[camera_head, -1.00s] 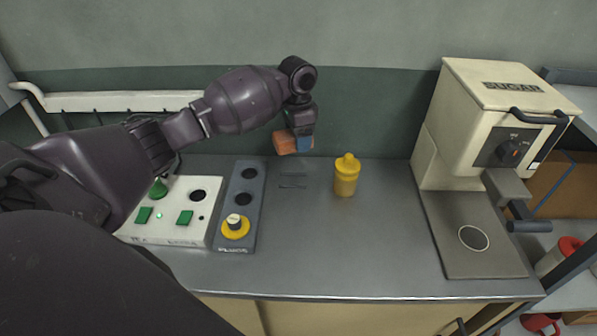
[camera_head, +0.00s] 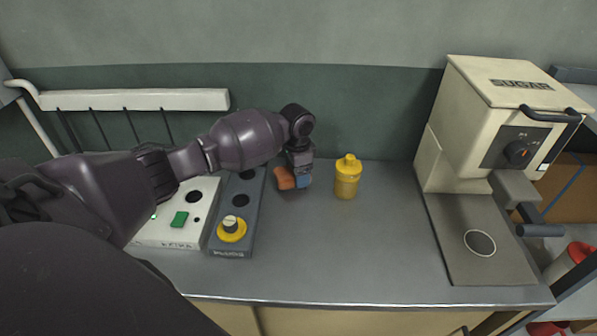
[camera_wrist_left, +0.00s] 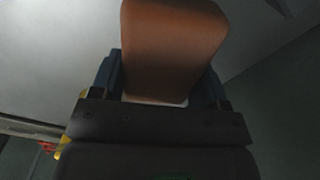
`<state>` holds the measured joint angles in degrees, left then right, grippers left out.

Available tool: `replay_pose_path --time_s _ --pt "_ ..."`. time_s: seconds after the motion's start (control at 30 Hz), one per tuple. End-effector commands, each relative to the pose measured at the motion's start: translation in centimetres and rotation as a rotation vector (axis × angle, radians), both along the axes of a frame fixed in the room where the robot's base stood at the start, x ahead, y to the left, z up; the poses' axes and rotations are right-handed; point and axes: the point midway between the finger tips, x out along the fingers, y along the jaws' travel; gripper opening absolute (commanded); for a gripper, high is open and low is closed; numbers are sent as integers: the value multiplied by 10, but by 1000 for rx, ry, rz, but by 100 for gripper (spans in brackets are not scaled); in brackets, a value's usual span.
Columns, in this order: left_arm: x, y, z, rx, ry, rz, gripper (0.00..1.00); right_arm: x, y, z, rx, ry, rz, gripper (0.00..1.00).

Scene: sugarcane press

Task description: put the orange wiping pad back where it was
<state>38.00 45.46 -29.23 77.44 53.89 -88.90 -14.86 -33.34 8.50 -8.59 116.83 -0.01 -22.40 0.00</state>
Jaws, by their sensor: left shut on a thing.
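The orange wiping pad (camera_head: 284,178) is held in my left gripper (camera_head: 303,180), low over the grey counter at the back, between the plug block and the yellow bottle. In the left wrist view the pad (camera_wrist_left: 172,45) fills the upper middle, between the blue fingers of my left gripper (camera_wrist_left: 165,90). I cannot tell whether the pad touches the counter. The marks on the counter at this spot are now covered by the gripper and pad. My right gripper is not in view.
A yellow bottle (camera_head: 347,178) stands just right of the gripper. The dark plug block (camera_head: 232,205) and white switch box (camera_head: 176,228) lie to the left. The cream sugar press (camera_head: 490,120) stands at the right. The counter's middle (camera_head: 340,250) is clear.

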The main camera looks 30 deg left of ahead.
Motion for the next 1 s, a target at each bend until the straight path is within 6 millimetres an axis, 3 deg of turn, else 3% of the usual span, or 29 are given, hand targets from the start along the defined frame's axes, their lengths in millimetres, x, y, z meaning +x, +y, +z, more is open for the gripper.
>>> replay_pose_path --time_s 0.37,0.4,0.53,0.87,1.0 --pt "0 0 -2 -1 -1 0 46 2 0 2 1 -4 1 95" --pt "0 0 -2 0 -1 0 73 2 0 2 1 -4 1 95" --pt "0 0 -2 0 -1 0 93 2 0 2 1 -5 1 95" --pt "0 0 0 0 -2 0 94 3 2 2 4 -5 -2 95" --pt "1 0 15 0 -5 0 94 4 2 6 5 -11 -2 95"
